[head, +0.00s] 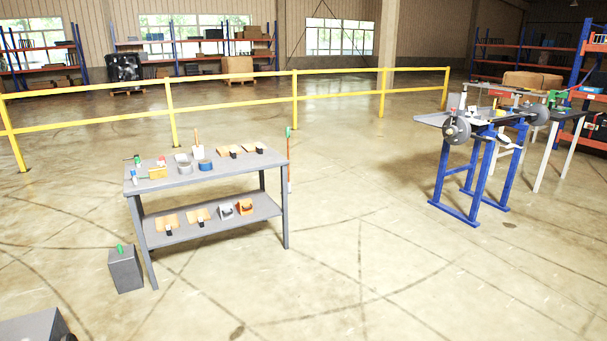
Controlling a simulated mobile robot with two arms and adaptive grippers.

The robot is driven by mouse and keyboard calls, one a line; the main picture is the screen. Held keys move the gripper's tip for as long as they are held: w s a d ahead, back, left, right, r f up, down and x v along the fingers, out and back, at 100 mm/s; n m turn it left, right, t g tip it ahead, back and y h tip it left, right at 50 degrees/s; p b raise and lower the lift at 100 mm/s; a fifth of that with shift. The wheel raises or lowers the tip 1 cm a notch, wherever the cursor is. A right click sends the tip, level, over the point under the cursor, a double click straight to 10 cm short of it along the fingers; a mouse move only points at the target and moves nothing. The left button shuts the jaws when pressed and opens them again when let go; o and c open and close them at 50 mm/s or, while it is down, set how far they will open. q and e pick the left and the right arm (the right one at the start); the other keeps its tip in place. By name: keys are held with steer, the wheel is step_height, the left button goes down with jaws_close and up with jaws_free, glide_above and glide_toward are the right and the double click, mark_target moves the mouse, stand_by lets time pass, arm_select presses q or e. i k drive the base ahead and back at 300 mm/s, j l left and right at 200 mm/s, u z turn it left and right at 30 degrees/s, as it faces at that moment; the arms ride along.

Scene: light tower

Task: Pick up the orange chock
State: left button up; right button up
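A small orange block-like piece (246,207), which looks like the orange chock, sits on the lower shelf (265,208) of the grey workbench, towards its right end. A similar white or grey piece (226,210) sits just left of it. Further left on that shelf lie two light-orange pieces (168,222) with black parts. Two more orange and black pieces (229,151) lie on the bench top. At this distance I cannot make out their exact shapes. Neither of my grippers is in view.
The bench top (222,174) also holds a blue tape-like roll (205,165), a white cup (198,152) and a yellow block (158,172). A grey bin (125,270) stands by the bench's left leg. A yellow railing (230,75) runs behind.

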mark_target(244, 205)
steer(key=i+u, duration=0.15)
steer(key=i, duration=0.55)
steer(key=i+u, duration=0.2)
steer(key=i, duration=0.5)
steer(key=i+l+u, duration=0.15)
steer(key=i, duration=0.55)
